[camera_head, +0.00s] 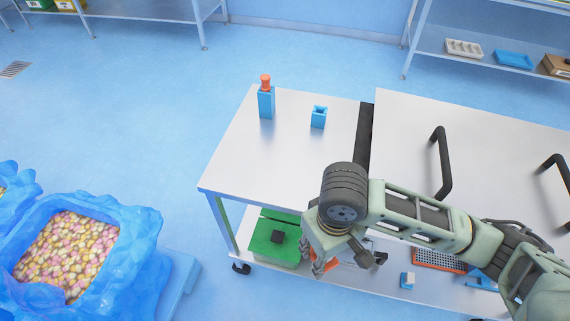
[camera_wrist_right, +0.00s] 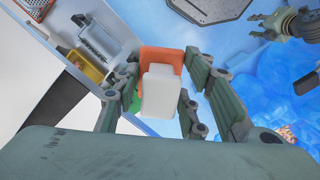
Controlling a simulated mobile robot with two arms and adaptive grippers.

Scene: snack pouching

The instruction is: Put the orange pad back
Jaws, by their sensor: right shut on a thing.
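The orange pad (camera_wrist_right: 160,60) shows in the right wrist view with a white block (camera_wrist_right: 160,92) in front of it; they appear to be one piece. My right gripper (camera_wrist_right: 160,88) is shut on it, fingers on both sides. In the head view my right gripper (camera_head: 325,262) points down at the trolley's front edge, above the lower shelf. A bit of orange shows between its fingers there; the rest is hidden by the wrist. My left gripper is not in view.
The trolley's top (camera_head: 240,155) carries a blue holder (camera_head: 267,104) with an orange-red piece in it, and another blue holder (camera_head: 319,118). Below are a green tray (camera_head: 270,245) with a black block, an orange grid (camera_head: 440,261) and a white-and-blue piece (camera_head: 407,281). A blue-lined bin (camera_head: 130,225) stands left.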

